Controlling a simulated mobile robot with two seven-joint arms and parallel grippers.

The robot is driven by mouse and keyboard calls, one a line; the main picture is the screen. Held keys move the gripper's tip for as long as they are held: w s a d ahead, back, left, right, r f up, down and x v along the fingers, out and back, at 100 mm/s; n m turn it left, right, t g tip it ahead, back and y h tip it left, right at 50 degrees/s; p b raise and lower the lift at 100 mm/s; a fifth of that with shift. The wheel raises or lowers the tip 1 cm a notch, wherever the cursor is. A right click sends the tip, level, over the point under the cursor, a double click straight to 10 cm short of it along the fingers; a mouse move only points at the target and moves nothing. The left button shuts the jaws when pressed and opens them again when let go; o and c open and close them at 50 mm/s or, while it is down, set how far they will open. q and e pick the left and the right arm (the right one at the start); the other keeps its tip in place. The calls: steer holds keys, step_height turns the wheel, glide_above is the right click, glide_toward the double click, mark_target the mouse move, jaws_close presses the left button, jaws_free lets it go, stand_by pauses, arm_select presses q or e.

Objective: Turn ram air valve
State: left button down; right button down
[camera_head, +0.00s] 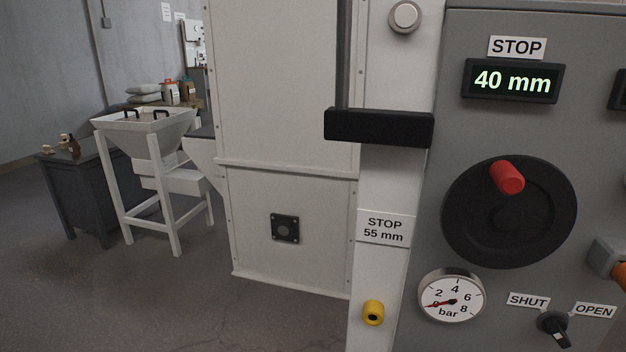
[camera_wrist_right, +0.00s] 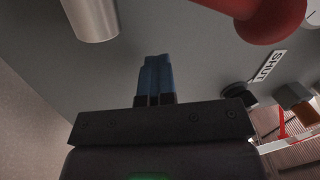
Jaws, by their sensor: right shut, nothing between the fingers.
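The likely ram air valve is a small black knob (camera_head: 553,328) at the bottom right of the grey panel in the head view. It sits between a SHUT label (camera_head: 528,300) on its left and an OPEN label (camera_head: 594,310) on its right. Its exact pointing is hard to read. My right gripper (camera_wrist_right: 157,60) shows only in the wrist view, its blue fingers closed together and empty in front of a grey surface. A SHUT label (camera_wrist_right: 270,65) and a dark round part (camera_wrist_right: 240,92) lie to its right, apart from it. My left gripper is not in view.
A black handwheel (camera_head: 470,215) with a red handle (camera_head: 507,177) is above the knob. A pressure gauge (camera_head: 452,295) is to its left. An orange-tipped grey part (camera_head: 608,256) juts out at the right edge. A red rounded part (camera_wrist_right: 265,25) is close above my right fingers.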

steer(key=shift+s+d+f+m+h, duration=0.1)
steer(key=shift+d+f+m+h, duration=0.15)
steer(key=shift+f+m, duration=0.5)
steer(key=shift+d+f+m+h, duration=0.15)
steer(key=shift+f+m, duration=0.35)
steer(key=shift+m, duration=0.55)
steer(key=shift+s+d+f+m+h, duration=0.15)
steer(key=shift+f+m+h, duration=0.15)
steer(key=shift+f+m, duration=0.45)
steer(key=shift+w+r, duration=0.1)
steer(key=shift+r, duration=0.05)
steer(key=c, duration=1.8)
jaws_free()
steer(key=o, duration=0.7)
